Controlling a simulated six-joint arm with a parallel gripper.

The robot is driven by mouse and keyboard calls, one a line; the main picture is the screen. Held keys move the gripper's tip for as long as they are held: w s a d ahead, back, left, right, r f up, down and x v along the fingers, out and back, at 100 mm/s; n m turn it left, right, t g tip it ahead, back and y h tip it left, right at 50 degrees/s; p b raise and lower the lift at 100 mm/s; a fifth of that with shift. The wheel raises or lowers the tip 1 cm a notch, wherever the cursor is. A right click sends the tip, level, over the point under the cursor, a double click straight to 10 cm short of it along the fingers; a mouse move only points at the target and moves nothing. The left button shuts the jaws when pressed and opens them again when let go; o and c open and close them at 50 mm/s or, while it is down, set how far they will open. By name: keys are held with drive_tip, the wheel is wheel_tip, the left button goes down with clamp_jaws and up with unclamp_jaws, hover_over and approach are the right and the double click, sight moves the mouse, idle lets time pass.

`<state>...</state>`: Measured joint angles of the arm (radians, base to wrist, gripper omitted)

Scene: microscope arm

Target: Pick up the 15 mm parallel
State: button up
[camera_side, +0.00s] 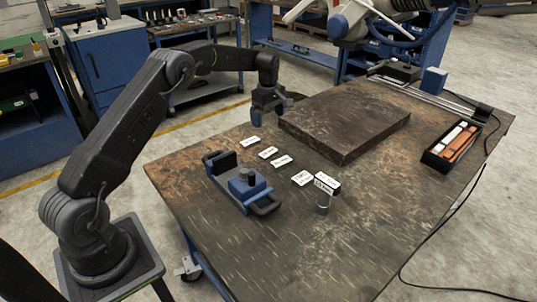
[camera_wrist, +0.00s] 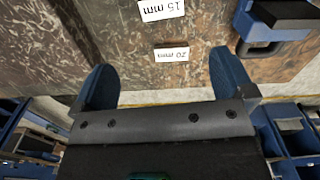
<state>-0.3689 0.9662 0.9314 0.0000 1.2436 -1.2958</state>
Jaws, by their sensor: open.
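My gripper (camera_side: 270,112) is open and empty, raised above the far left part of the table near the dark slab. In the wrist view its two blue fingers (camera_wrist: 161,62) stand wide apart. A white card marked 15 mm (camera_wrist: 161,10) lies at the top, ahead of the fingers. A card marked 20 mm (camera_wrist: 172,54) appears between the fingertips, below them. I see no parallel on either card in the wrist view. In the side view, several small white labels (camera_side: 267,152) lie in a row, too small to read surely. I cannot single out the 15 mm parallel.
A blue vise (camera_side: 240,184) with black handles stands left of the labels. A thick dark slab (camera_side: 345,118) lies behind them. A small metal cylinder (camera_side: 323,205) stands by the nearest label. A black tray (camera_side: 432,160) holds orange and white bars at right. The front table is clear.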

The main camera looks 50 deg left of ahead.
hover_over(269, 152)
drive_tip(key=f, duration=0.8)
drive_tip(key=shift+w+a, duration=0.1)
drive_tip(key=shift+a, duration=0.2)
drive_tip(key=shift+d+f, duration=0.15)
drive_tip(key=shift+f, duration=1.25)
drive_tip(key=shift+d+f, duration=0.1)
drive_tip(key=shift+f, duration=1.3)
drive_tip(key=c, duration=1)
drive_tip(key=shift+r, duration=0.1)
drive_tip(key=shift+c, duration=0.5)
drive_tip(key=shift+r, duration=0.1)
